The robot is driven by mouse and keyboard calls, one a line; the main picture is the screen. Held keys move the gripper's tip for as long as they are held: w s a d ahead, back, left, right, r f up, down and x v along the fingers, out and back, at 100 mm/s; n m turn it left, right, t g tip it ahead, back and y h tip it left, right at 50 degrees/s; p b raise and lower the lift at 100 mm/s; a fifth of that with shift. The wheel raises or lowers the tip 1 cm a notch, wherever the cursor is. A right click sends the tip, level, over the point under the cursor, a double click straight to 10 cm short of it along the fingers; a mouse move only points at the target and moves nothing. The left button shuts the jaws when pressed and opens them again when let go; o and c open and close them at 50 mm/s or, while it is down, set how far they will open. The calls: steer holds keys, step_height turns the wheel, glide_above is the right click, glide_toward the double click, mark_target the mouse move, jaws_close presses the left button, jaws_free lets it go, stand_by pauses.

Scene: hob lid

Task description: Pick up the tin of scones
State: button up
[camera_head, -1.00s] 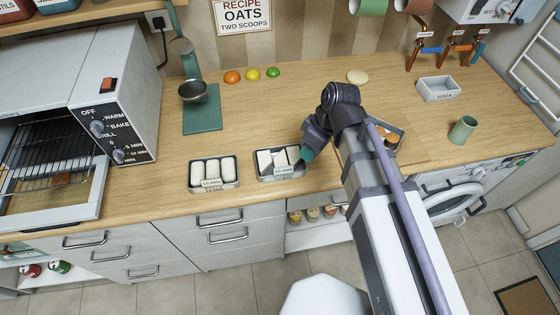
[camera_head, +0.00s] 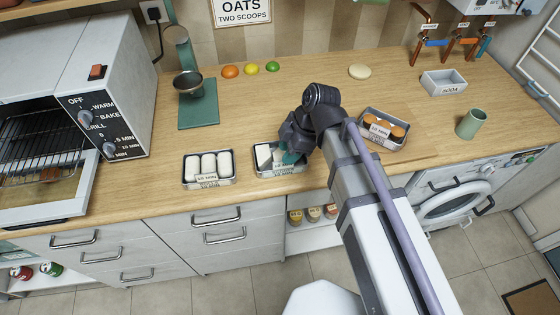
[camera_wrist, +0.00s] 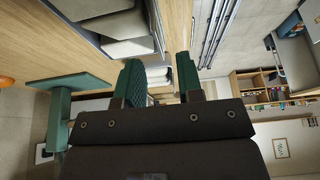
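Three metal tins stand on the wooden counter, and their name labels are too small to read. The middle tin (camera_head: 268,174) holds pale wedge-shaped pieces. The left tin (camera_head: 209,182) holds white rolls, and the right tin (camera_head: 384,143) holds round orange-brown pieces. My gripper (camera_head: 291,158) is at the right end of the middle tin, and my arm partly hides that end. In the wrist view, the green fingers (camera_wrist: 160,78) are apart, with the tin's wall (camera_wrist: 157,28) just ahead of them. I cannot tell whether they touch it.
An oven with its door open (camera_head: 45,190) stands at the left. Orange, yellow and green balls (camera_head: 252,69) lie at the back. A soda box (camera_head: 444,82) and green cup (camera_head: 471,124) stand at the right.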

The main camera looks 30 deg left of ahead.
mark_target(280, 154)
steer(key=b+x, duration=0.4)
steer(key=x, duration=0.1)
steer(key=shift+w+d+f, duration=0.2)
steer(key=shift+f, duration=0.05)
steer(key=shift+r, duration=0.3)
jaws_close()
